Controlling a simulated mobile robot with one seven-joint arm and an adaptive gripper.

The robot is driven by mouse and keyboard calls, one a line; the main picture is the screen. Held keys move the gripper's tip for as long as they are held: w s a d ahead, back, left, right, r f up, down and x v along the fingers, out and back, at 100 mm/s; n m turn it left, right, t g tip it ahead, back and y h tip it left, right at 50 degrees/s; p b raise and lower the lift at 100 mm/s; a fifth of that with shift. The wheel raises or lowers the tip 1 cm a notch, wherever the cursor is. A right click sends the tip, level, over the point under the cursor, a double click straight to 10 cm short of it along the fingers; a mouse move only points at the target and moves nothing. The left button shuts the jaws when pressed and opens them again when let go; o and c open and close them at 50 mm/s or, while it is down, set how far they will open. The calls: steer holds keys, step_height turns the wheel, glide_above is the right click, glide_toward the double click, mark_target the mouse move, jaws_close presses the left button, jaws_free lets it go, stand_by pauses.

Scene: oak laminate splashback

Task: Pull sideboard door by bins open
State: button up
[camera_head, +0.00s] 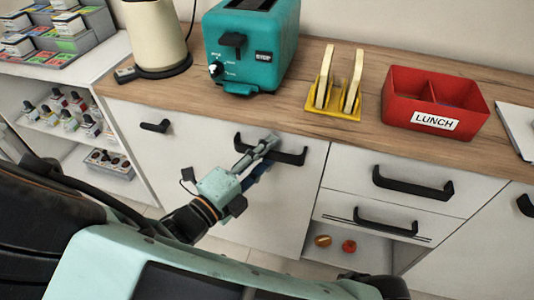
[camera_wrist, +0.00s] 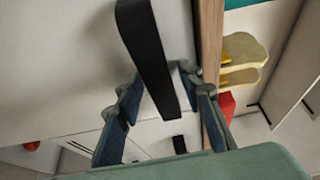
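The white sideboard door (camera_head: 285,190) stands below the oak top and looks shut. Its black bar handle (camera_head: 290,157) runs along its upper edge; it also shows in the wrist view (camera_wrist: 148,45). My gripper (camera_head: 268,140) is at this handle, over its middle. In the wrist view my gripper (camera_wrist: 162,80) has its two blue-grey fingers apart, one on each side of the handle. The handle lies between the fingers, and I cannot tell whether either finger touches it. Part of the handle is hidden behind the gripper in the head view.
A teal toaster (camera_head: 250,45), a yellow rack (camera_head: 337,95) and a red lunch bin (camera_head: 435,100) stand on the top. Drawers with black handles (camera_head: 412,184) lie right of the door. Another handle (camera_head: 155,126) is to the left, beside open shelves.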

steer(key=shift+c, duration=0.2)
jaws_close()
steer(key=shift+s, duration=0.15)
